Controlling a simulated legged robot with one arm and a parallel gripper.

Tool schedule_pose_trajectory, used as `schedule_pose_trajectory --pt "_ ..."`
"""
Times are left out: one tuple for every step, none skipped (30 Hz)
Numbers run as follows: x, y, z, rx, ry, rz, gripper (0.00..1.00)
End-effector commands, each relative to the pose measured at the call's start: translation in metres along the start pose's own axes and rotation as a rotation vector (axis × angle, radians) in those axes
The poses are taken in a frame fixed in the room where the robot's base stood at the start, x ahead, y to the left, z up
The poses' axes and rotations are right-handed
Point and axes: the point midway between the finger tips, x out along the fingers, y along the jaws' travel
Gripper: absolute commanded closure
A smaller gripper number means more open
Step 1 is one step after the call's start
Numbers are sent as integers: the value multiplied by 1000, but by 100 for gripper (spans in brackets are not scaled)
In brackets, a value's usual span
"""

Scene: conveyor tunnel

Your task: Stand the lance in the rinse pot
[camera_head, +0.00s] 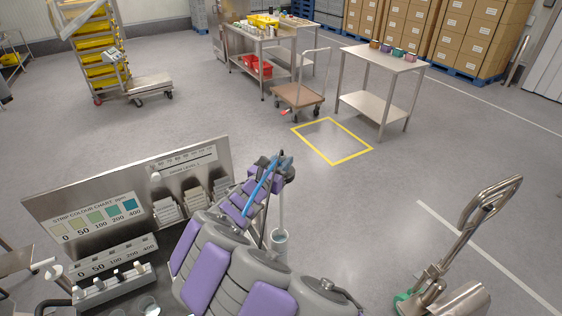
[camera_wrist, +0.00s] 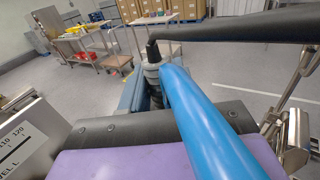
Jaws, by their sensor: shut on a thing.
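My gripper (camera_head: 280,168) is at the end of my purple-and-grey arm, left of the picture's middle. It is shut on the lance, whose blue length (camera_head: 262,180) slants down and left in the head view. In the wrist view the lance's blue tube (camera_wrist: 205,125) crosses close to the camera, partly hiding the jaws. The rinse pot (camera_head: 280,238), a small pale cup with bluish contents, shows just right of my arm, below the gripper. A pale upright rod (camera_head: 281,208) shows above the pot; I cannot tell whether it touches the pot or belongs to the lance.
A steel panel with a strip colour chart (camera_head: 95,222) and small racks stands left of my arm. A metal lever fixture (camera_head: 450,250) is at the right. Beyond are a steel table (camera_head: 385,62), a trolley (camera_head: 298,95) and a yellow floor square (camera_head: 333,160) on open floor.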

Motion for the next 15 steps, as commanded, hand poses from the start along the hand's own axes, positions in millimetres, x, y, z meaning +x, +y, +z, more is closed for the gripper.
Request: schedule_pose_trajectory --pt "-1 2 1 -1 -1 1 100" --pt "-1 2 1 -1 -1 1 100" --pt "-1 3 0 -1 0 0 100" --pt "-2 3 0 -1 0 0 100" --pt "-2 3 0 -1 0 0 100" --pt "-2 3 0 -1 0 0 100" --pt "-2 3 0 -1 0 0 100" --pt "-1 2 0 -1 0 0 100" --pt "-1 2 0 0 0 0 100" --pt "-1 1 0 1 0 0 100" --pt "-1 1 0 1 1 0 100" --pt "0 0 0 2 1 0 100" --pt "0 0 -1 2 1 0 100" --pt "0 0 -2 2 1 0 100" --pt "0 -1 -4 2 1 0 100"
